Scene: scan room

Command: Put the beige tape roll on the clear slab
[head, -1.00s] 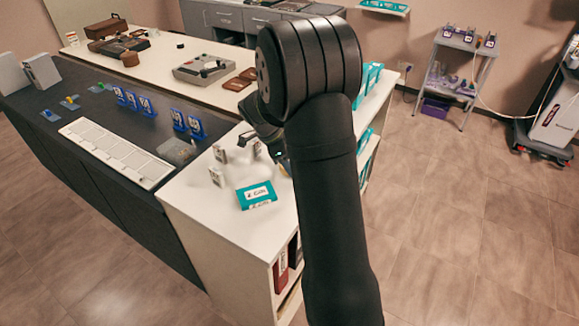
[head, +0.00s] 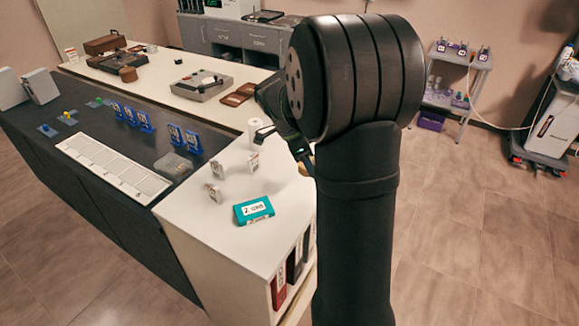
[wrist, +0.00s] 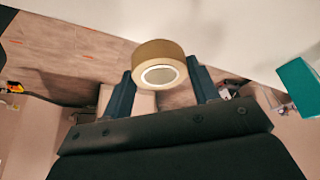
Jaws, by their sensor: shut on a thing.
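My gripper (wrist: 162,68) is shut on the beige tape roll (wrist: 158,52), which sits between the two fingers in the wrist view with its pale-rimmed hole toward the camera. What looks like the clear slab (head: 172,166) is a small see-through block on the dark counter, left of the white counter and well apart from the gripper.

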